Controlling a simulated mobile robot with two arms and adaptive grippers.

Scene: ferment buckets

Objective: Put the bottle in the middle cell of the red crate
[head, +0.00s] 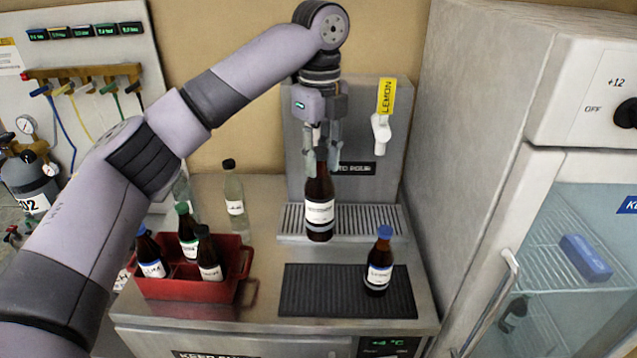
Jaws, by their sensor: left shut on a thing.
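My left gripper (322,160) points down and is shut on the neck of a brown bottle (319,212) with a white label. The bottle is upright in front of the drip tray's grille; I cannot tell whether its base touches anything. Its cap is hidden by the fingers. The red crate (190,291) stands on the counter at the left, partly behind my left arm. It holds a blue-capped bottle (151,255), a green-capped bottle (188,235) and a dark-capped bottle (208,258). The crate's middle cell cannot be made out clearly. My right gripper is not in view.
A blue-capped brown bottle (379,265) stands on the black mat (318,292). A clear bottle (233,190) stands behind the crate. The dispenser with a lemon tap (381,130) is at the back. A fridge (480,130) bounds the right. The counter between crate and mat is free.

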